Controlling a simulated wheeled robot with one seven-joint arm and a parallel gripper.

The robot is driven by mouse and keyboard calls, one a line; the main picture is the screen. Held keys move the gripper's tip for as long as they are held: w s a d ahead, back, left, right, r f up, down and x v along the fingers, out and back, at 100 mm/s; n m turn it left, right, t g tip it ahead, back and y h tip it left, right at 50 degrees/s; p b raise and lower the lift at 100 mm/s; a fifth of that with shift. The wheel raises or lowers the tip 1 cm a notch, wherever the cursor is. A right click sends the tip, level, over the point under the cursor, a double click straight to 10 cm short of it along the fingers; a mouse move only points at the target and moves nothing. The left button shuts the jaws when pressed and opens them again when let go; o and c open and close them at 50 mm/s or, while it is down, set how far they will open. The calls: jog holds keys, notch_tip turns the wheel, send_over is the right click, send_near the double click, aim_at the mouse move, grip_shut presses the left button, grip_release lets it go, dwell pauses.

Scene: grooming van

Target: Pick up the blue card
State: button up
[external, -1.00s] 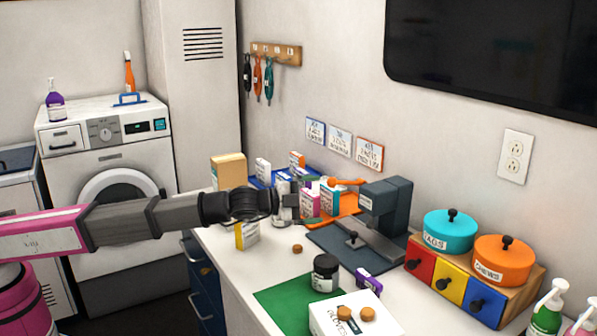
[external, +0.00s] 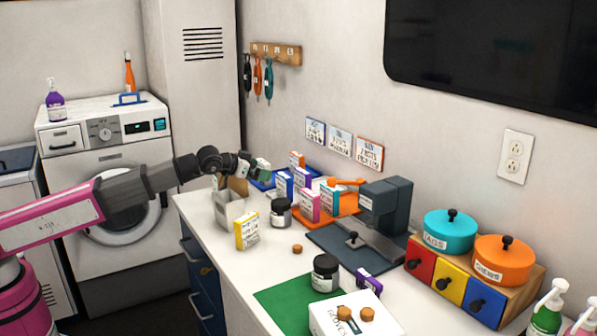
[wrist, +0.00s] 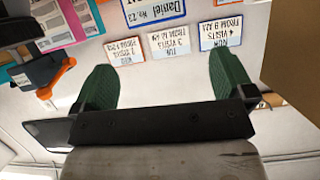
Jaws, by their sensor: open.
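My gripper (external: 260,167) is raised at the back of the counter, near the blue tray (external: 258,183). In the wrist view its green fingers (wrist: 165,82) are wide apart with nothing between them. A blue-edged wall card (external: 315,131) is the left one of three in the external view. In the upside-down wrist view, a blue-edged card (wrist: 220,33) lies beyond the right finger. A larger blue-edged card reading "Daniel" (wrist: 153,10) is at the top edge, partly cut off. I cannot tell which one is the task's blue card.
A tan box (wrist: 297,60) stands close on the right in the wrist view. Several small boxes, such as the pink one (external: 309,204), stand near the orange tray (external: 346,204). A grey container (external: 229,210) stands below my arm.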

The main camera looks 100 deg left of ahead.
aim_at(283, 175)
jog(key=x, duration=0.5)
jog(key=shift+a+f, duration=0.1)
jog(key=shift+f, duration=0.05)
jog(key=shift+x, duration=2.8)
jog(key=shift+d, duration=0.2)
jog(key=c, duration=0.7)
